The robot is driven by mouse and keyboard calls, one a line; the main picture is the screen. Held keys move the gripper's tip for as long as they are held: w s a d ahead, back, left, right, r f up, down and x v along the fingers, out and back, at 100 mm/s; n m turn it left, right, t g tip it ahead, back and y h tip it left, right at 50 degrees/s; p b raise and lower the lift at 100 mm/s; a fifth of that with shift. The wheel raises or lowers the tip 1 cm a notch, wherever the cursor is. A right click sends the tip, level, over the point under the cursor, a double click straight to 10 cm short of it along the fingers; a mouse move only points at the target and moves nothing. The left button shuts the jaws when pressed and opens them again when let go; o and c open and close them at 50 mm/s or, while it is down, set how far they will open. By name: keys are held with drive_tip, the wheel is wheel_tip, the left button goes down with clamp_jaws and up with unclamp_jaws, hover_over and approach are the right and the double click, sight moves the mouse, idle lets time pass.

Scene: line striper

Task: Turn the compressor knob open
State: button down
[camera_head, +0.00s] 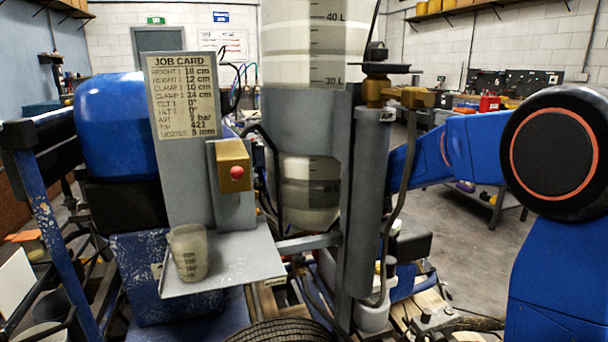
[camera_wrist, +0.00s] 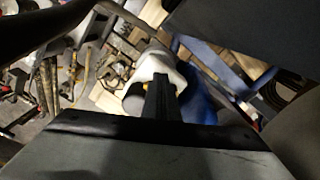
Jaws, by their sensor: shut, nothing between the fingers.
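The blue rounded body (camera_head: 112,120), which looks like the compressor, stands at left behind the job card. I cannot make out for certain which part is its knob. A brass block with a red button (camera_head: 236,173) is fixed to the grey panel. A brass valve with a flat black disc on top (camera_head: 386,69) sits on the grey upright cylinder. In the wrist view my gripper (camera_wrist: 160,88) shows as dark fingers, shut and empty, with a white container (camera_wrist: 155,66) beyond them. In the head view my blue arm passes behind the grey cylinder and its gripper is hidden.
The job card (camera_head: 183,95) stands above a grey shelf (camera_head: 235,265) holding a clear measuring cup (camera_head: 188,252). A large graduated tank (camera_head: 315,50) stands in the middle. A hose (camera_head: 398,200) hangs beside the grey cylinder (camera_head: 364,200). Open floor (camera_head: 470,255) lies at right.

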wheel_tip(320, 180, up, 5)
drive_tip(key=shift+f, duration=0.2)
idle(0.5)
